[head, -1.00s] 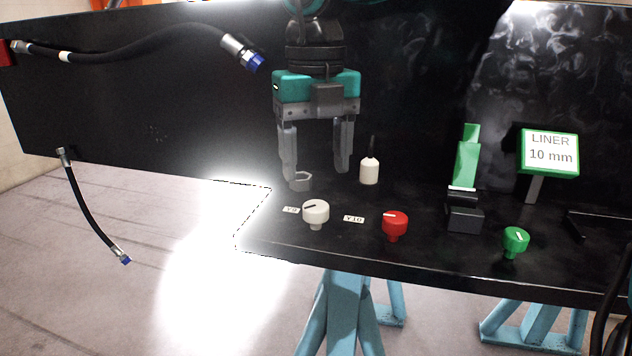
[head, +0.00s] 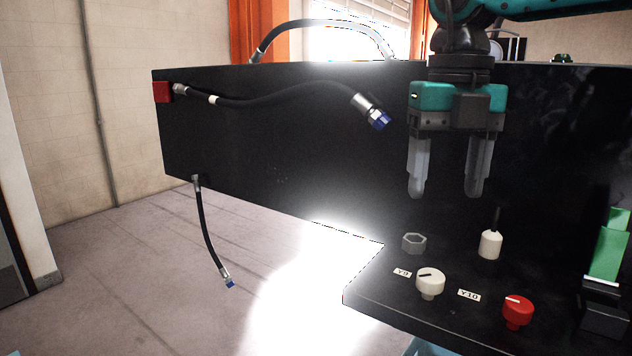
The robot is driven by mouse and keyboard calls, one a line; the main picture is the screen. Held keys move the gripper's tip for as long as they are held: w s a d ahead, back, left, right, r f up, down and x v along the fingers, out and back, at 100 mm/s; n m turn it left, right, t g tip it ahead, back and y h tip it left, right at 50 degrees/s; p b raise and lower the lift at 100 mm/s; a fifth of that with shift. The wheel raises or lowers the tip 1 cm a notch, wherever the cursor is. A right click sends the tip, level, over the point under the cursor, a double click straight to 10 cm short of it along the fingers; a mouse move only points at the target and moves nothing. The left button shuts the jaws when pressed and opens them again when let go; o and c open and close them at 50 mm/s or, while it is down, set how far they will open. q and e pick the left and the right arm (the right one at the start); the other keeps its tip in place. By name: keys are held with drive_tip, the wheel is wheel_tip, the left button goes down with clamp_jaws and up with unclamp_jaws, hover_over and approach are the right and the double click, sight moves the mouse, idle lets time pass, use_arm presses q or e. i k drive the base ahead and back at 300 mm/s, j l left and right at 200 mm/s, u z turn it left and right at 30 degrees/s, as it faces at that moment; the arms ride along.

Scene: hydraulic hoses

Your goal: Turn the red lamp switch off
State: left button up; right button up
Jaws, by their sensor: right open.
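The red lamp switch (head: 517,311) is a round red knob with a white mark, near the front edge of the black bench at the lower right. A label reading Y10 (head: 469,295) lies to its left. My right gripper (head: 445,192) points down with its two grey fingers apart and nothing between them. It is above and to the left of the red switch, clear of it. My left gripper is not in view.
A white knob (head: 430,282), a grey hex nut (head: 414,243) and a white bottle (head: 490,244) stand near the red switch. A green and black device (head: 607,262) is at the right edge. Black hoses (head: 285,97) with blue ends hang at the left.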

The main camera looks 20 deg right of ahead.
sight(517, 310)
drive_tip(key=k+j, duration=0.8)
drive_tip(key=k, duration=0.05)
